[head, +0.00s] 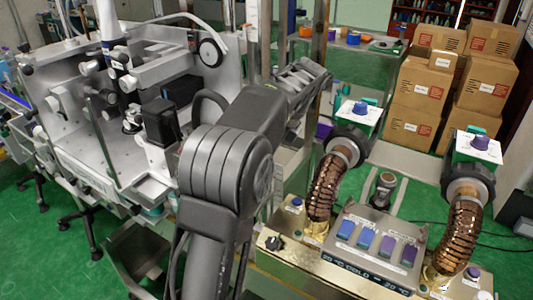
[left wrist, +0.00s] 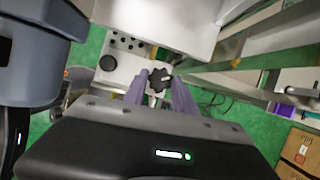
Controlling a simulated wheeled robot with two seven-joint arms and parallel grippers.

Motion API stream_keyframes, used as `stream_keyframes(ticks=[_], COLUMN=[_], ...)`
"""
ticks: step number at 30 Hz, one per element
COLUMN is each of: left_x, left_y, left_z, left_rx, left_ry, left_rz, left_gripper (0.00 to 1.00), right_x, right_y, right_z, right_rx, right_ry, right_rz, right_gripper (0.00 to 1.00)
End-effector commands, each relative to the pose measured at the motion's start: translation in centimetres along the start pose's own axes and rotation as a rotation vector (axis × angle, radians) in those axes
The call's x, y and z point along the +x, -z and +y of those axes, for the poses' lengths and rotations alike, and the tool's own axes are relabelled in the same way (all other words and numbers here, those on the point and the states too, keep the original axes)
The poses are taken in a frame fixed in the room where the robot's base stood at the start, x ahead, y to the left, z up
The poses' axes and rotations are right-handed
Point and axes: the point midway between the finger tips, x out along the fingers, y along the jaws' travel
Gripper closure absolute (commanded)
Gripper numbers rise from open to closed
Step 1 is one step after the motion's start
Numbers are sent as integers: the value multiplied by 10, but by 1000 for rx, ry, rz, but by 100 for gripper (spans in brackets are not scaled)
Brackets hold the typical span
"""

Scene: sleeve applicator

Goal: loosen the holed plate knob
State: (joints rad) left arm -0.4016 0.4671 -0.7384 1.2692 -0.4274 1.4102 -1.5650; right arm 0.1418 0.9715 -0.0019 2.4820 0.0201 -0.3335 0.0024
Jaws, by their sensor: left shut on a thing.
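The holed plate knob (left wrist: 160,80) is a black lobed knob in the middle of the left wrist view. It sits beside a pale plate (left wrist: 122,66) with several dark holes. My left gripper (left wrist: 160,88) has its two purple fingers on either side of the knob and is shut on it. In the head view my left arm reaches up and right across the middle. The knob and my fingertips cannot be made out there. My right gripper is in neither view.
A large grey machine (head: 105,155) stands at the left of the head view. A metal upright (head: 317,60) rises close to my left arm. A control panel (head: 372,240) with two ribbed hoses is at lower right. Cardboard boxes (head: 415,95) are stacked at the back right.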

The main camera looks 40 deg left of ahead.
Motion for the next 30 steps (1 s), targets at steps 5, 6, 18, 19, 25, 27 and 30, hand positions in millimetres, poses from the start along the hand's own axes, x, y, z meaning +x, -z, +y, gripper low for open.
stream_keyframes(ticks=[5, 6, 18, 19, 25, 27, 30], left_x=[-1, -1, 0, 0, 1, 0, 1], left_y=[-1, -1, 0, 0, -1, -1, -1], left_z=[0, 0, 0, 0, 1, 1, 1], left_rx=[0, 0, 2, 3, 23, 37, 64], left_ry=[2, 2, 1, 1, 9, 15, 26], left_rz=[0, 0, 0, 1, 2, 3, 3], left_gripper=[57, 54, 45, 45, 45, 45, 45], right_x=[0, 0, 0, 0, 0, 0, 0], right_y=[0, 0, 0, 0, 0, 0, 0], right_z=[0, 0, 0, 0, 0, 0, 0], right_rx=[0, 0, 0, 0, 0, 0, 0], right_ry=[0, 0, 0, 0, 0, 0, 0], right_rz=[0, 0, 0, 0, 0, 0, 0], right_gripper=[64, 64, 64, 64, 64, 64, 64])
